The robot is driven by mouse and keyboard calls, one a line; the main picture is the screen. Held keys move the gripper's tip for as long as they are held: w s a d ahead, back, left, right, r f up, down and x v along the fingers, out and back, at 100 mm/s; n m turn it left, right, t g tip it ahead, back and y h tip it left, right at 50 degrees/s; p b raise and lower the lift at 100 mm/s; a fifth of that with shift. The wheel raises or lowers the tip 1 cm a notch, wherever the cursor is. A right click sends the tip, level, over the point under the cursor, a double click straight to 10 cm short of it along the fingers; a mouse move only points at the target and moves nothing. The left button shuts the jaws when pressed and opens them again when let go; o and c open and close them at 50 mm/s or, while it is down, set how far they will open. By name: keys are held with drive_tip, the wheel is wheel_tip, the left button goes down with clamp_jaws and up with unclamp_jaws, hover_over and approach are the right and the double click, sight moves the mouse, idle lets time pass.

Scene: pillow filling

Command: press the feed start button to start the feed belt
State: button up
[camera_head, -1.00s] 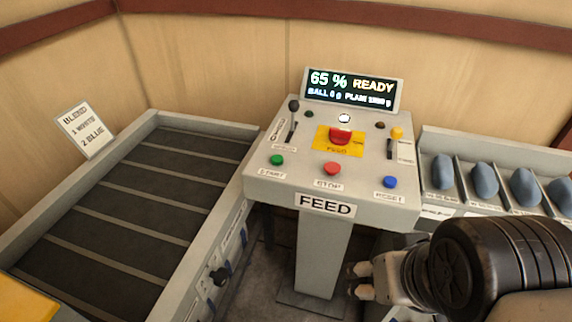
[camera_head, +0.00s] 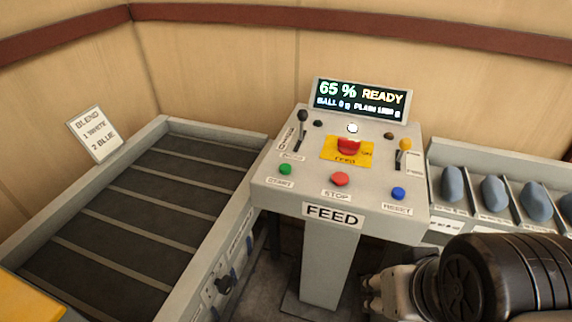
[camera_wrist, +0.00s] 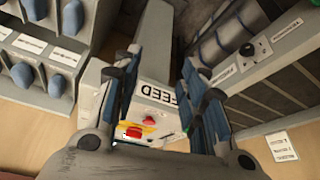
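The green START button (camera_head: 285,169) sits at the front left of the grey FEED console (camera_head: 262,188). The red STOP button (camera_head: 340,179) is at front centre and the blue RESET button (camera_head: 398,193) at front right. A red FEED switch (camera_head: 348,146) stands on a yellow plate behind them. The screen (camera_head: 361,98) reads 65 % READY. My gripper (camera_head: 370,291) is low, right of the console's pedestal, away from the buttons. In the wrist view my gripper (camera_wrist: 162,62) has its fingers apart and empty, with the FEED label (camera_wrist: 168,93) showing between them.
The dark ribbed belt (camera_head: 140,210) lies left of the console, with a BLEND card (camera_head: 94,134) behind it. A rack (camera_head: 470,205) with several blue-grey oval pieces stands right. A black lever (camera_head: 302,117) rises at the console's back left.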

clamp_jaws()
idle(1.4)
